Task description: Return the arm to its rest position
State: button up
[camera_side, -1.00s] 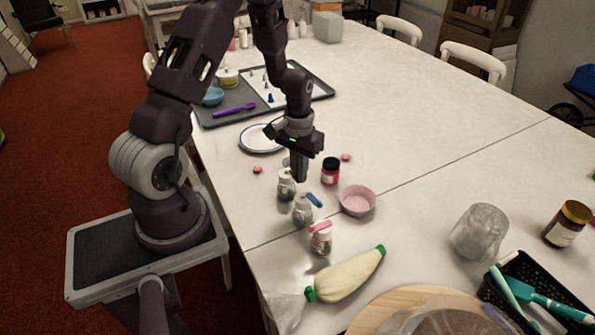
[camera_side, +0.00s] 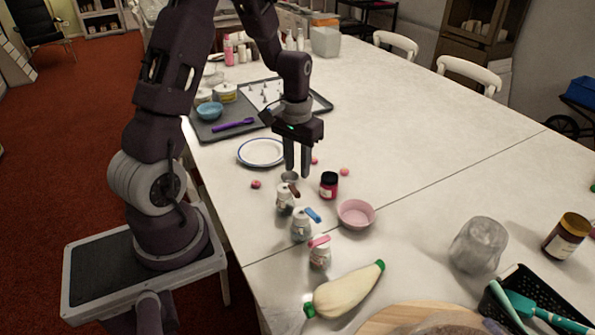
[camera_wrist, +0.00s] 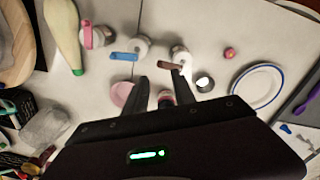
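My gripper (camera_side: 297,172) hangs above the table behind the small jars, fingers pointing down and apart, with nothing between them. In the wrist view its two fingers (camera_wrist: 159,82) also show apart. Below and in front of it stand three small white jars: one with a brown lid (camera_side: 285,200), one with a blue lid (camera_side: 302,228) and one with a pink lid (camera_side: 320,256). A dark-lidded pink jar (camera_side: 329,188) stands right of the gripper. My arm is bent above the table's left edge.
A white plate (camera_side: 262,153) lies behind the gripper, and a grey tray (camera_side: 212,131) lies farther back. A pink bowl (camera_side: 356,213), a piping bag (camera_side: 346,291), a clear container (camera_side: 478,245) and a black basket (camera_side: 545,300) are nearer.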

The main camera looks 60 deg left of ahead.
jog(key=shift+r, duration=0.1)
jog(key=s+d+r+m+t, duration=0.2)
jog(key=s+d+r, duration=0.3)
jog(key=d+r, duration=0.3)
jog(key=s+d+r+m+t, duration=0.2)
jog(key=s+d+r, duration=0.3)
jog(key=r, duration=0.6)
jog(key=s+d+r+m+t, duration=0.1)
jog(key=s+d, duration=0.3)
jog(key=s, duration=0.2)
jog(key=shift+r+t, duration=0.2)
jog(key=shift+t, duration=0.1)
